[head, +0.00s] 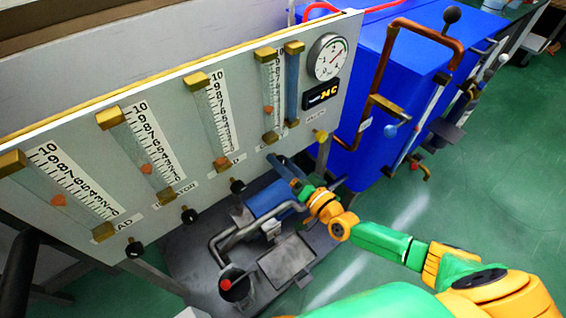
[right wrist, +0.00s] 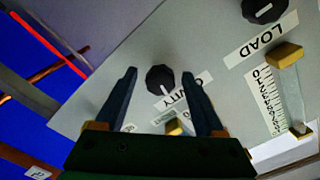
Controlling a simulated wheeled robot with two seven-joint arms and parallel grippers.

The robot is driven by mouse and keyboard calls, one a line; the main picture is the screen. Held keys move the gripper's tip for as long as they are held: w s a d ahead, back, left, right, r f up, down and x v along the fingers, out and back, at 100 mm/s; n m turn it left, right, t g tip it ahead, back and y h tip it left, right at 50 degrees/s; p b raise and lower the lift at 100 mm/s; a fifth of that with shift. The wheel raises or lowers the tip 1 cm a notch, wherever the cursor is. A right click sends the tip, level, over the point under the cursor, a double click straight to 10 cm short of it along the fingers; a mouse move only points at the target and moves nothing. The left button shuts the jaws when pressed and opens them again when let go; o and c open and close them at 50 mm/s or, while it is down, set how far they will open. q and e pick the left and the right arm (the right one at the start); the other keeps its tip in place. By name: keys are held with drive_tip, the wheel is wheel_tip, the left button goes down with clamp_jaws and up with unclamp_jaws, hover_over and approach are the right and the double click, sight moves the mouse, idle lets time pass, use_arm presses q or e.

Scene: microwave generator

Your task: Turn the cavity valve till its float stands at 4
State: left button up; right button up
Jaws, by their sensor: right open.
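In the right wrist view, a black knob (right wrist: 160,80) with a pale pointer line sits on the grey panel beside a partly hidden label ending in "VITY". My right gripper (right wrist: 158,73) is open, its dark fingers on either side of this knob; contact cannot be told. In the head view my right gripper (head: 288,168) is at the panel's lower right and hides the knob. The flow tube above it (head: 267,85) has an orange float (head: 268,110) low on its scale, roughly at 2 to 3. My left gripper is not in view.
Other flow tubes with black knobs (head: 237,186) stand to the left on the panel (head: 60,140). The LOAD knob (right wrist: 264,10) is nearby in the wrist view. A round gauge (head: 328,57) is at upper right. Pipes and a blue cylinder (head: 270,198) lie below; a blue cabinet (head: 360,100) stands right.

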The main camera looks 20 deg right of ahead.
drive_tip(key=p+v, duration=0.1)
drive_tip(key=v, duration=0.6)
